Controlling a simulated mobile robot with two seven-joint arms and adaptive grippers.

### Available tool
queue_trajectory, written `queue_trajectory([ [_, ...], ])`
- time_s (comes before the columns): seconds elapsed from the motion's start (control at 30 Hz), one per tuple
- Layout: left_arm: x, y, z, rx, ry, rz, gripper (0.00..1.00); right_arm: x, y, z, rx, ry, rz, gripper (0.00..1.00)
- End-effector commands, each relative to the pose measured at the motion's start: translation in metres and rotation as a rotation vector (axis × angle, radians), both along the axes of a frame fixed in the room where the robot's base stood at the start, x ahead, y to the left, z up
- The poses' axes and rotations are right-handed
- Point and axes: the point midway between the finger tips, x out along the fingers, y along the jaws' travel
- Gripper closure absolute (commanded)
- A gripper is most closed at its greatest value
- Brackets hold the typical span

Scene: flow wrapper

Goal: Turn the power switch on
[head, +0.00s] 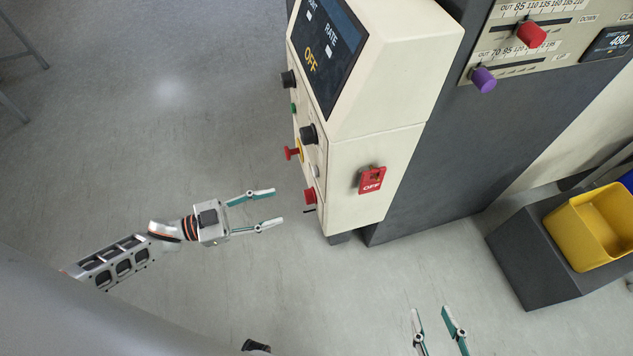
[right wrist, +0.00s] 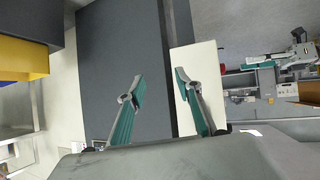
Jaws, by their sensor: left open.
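The power switch (head: 372,181) is a small red block marked OFF on the side face of the cream control cabinet (head: 375,100) in the head view. My left gripper (head: 278,206) is open and empty, left of the cabinet's front, apart from it. My right gripper (head: 430,310) is open and empty, below and to the right of the switch in the head view. Its two spread fingers also show in the right wrist view (right wrist: 159,74). A small red spot (right wrist: 222,68) shows there beside the cream panel; I cannot tell whether it is the switch.
The cabinet's front carries a screen (head: 328,48) reading OFF, black knobs (head: 308,134) and red buttons (head: 310,196). A yellow bin (head: 565,238) sits on a dark box (head: 530,255) at the right. The grey floor between the cabinet and my right gripper is clear.

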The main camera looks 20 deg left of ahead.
Motion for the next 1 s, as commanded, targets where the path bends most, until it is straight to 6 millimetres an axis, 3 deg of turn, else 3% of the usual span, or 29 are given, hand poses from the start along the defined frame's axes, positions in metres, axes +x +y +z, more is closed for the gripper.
queue_trajectory([
  [0.17,0.007,-0.008,0.001,-0.004,-0.001,-0.014,0.57,0.001,0.001,0.002,0.003,-0.003,0.001,0.65],
  [0.6,0.040,-0.057,0.000,-0.003,-0.001,-0.012,0.57,0.002,0.004,0.003,0.015,-0.007,-0.001,0.65],
  [1.0,0.045,-0.063,0.001,-0.003,-0.001,-0.010,0.60,0.002,0.005,0.004,0.017,-0.008,0.000,0.65],
])
